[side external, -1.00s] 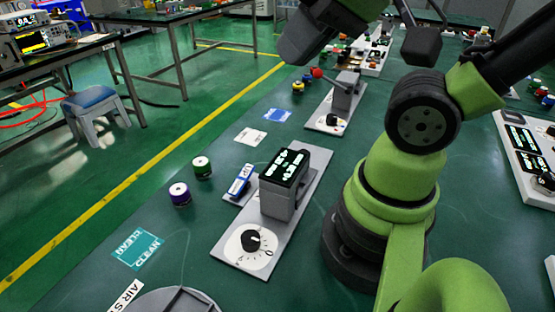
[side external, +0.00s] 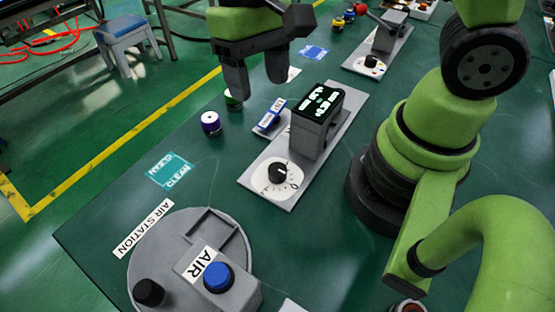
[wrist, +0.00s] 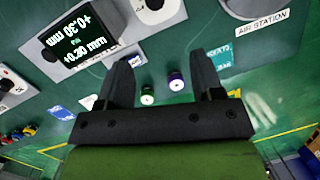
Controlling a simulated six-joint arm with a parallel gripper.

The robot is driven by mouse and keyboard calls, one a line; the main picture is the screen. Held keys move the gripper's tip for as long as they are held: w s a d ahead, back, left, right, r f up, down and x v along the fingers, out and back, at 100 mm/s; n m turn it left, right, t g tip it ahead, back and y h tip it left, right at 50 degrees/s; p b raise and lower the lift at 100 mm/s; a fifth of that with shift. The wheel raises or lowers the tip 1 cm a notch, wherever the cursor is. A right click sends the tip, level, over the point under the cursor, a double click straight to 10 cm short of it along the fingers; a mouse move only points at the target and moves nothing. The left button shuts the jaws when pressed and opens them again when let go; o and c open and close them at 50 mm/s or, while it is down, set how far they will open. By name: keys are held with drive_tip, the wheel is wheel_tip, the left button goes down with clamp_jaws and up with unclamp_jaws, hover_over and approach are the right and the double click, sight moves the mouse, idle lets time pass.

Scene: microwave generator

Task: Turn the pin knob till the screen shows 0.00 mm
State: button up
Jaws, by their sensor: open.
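The black knob (side external: 278,172) sits on a white dial at the near end of a grey plate. It shows partly at the top edge of the wrist view (wrist: 153,4). Behind it on the plate, the grey block carries the screen (side external: 318,102). My gripper (side external: 256,88) is open and empty, fingers pointing down, above the table beyond and left of the screen block, apart from the knob. Both fingers show in the wrist view (wrist: 162,62).
A purple-banded spool (side external: 211,123), a green spool (side external: 233,99) and a blue-white block (side external: 271,114) stand close to my gripper. The round grey air station (side external: 160,260) is in front. Another plate with a dial (side external: 366,65) and a red-ball lever lies behind.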

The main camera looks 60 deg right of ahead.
drive_tip(key=g, duration=0.2)
approach(278, 170)
drive_tip(key=shift+h, duration=0.4)
drive_tip(key=x, duration=0.9)
drive_tip(key=shift+a+f, duration=0.1)
drive_tip(key=shift+a, duration=0.2)
